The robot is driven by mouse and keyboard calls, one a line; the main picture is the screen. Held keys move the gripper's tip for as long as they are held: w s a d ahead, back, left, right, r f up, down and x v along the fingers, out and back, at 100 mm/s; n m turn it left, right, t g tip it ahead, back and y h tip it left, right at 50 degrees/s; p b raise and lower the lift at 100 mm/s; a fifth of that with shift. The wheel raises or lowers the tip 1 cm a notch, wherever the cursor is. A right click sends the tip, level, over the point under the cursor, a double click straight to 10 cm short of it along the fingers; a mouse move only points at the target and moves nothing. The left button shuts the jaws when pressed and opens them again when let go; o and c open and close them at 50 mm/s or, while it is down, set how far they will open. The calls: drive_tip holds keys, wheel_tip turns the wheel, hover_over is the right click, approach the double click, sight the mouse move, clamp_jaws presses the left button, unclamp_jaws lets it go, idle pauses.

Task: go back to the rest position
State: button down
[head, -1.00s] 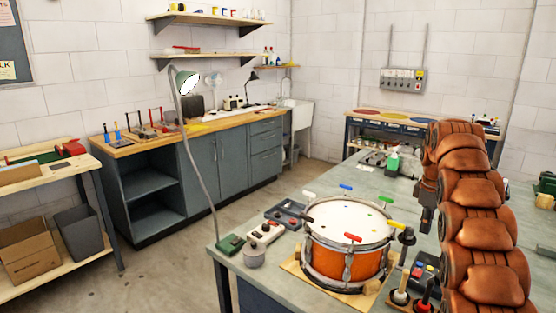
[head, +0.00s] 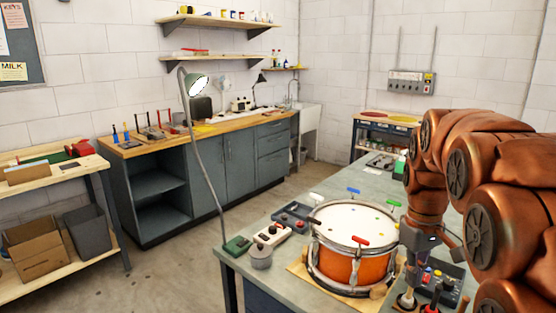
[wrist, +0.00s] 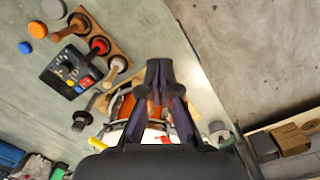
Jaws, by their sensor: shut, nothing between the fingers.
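My gripper (wrist: 158,75) is shut and empty in the wrist view, its dark fingertips together. It points down above the bench, over the near side of the orange drum (wrist: 126,107), partly hidden behind the fingers. In the head view the orange drum (head: 338,263) stands on a wooden board on the grey-green bench (head: 250,262). My arm reaches in from the right, bent downward, with its dark end beside the drum's right edge. The fingertips are hard to make out there.
Floor is clear left of the bench.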

drive_tip(key=s+a+f+m, duration=0.1)
drive_tip(key=s+a+f, duration=0.2)
drive_tip(key=s, duration=0.6)
drive_tip(key=s+a+f+m, duration=0.1)
drive_tip(key=s+a+f, duration=0.2)
drive_tip(key=s, duration=0.5)
drive_tip(key=s+a+f+m+g, duration=0.1)
drive_tip(key=s+a+f, duration=0.2)
drive_tip(key=s, duration=0.6)
drive_tip(key=shift+s+a+f, duration=0.2)
drive_tip(key=shift+s+a, duration=0.05)
drive_tip(key=shift+s, duration=0.1)
